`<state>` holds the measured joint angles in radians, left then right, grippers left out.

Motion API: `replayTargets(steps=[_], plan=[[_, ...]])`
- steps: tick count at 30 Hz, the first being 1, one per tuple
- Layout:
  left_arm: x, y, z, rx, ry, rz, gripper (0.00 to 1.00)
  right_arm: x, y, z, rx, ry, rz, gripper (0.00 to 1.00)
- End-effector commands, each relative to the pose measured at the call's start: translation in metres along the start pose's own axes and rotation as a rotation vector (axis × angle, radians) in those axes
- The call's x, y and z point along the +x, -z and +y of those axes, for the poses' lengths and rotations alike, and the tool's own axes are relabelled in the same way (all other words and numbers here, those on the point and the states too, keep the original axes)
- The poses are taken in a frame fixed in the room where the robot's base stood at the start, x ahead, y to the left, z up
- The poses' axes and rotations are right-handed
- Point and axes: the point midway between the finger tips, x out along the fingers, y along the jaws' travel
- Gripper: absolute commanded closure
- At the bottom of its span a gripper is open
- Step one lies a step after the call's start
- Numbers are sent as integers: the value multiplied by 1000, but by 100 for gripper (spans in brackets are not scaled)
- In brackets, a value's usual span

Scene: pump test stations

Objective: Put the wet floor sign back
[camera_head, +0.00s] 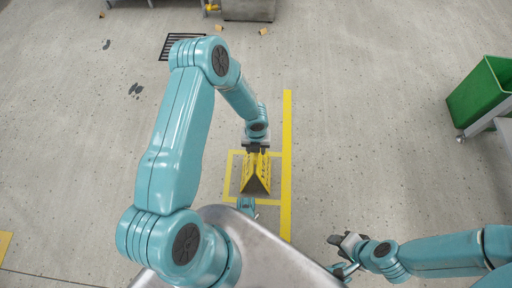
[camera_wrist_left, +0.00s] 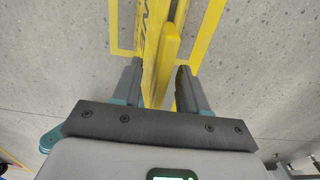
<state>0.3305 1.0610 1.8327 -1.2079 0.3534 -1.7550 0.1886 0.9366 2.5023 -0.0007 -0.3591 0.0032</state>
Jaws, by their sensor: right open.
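The yellow wet floor sign (camera_head: 256,178) is at floor level, inside or just over a yellow outlined square (camera_head: 232,170) on the floor. My left gripper (camera_head: 256,149) is at the far, upper end of the sign. In the left wrist view the sign (camera_wrist_left: 163,62) passes between the two fingers of my left gripper (camera_wrist_left: 160,88). Whether both fingers press on it cannot be told. The sign's base is partly hidden. My right gripper (camera_head: 340,254) is open and empty at the lower right, well away from the sign.
A long yellow floor line (camera_head: 287,130) runs just right of the sign. A green bin (camera_head: 478,95) stands at the far right beside a grey frame. A dark floor grate (camera_head: 180,46) and small brown pieces lie farther off. The floor around the sign is clear.

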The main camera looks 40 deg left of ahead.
Motion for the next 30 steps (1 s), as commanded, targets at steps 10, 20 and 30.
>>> replayTargets(steps=[10,20,30], plan=[[-58,-1,0,0,1,-3,57,-28,-6,-14,-17,2,-16,57],[-117,0,0,0,0,-1,57,-53,-8,-24,-20,2,-20,57],[-114,80,-38,-685,113,201,57,-55,-8,-24,-19,2,-20,57]])
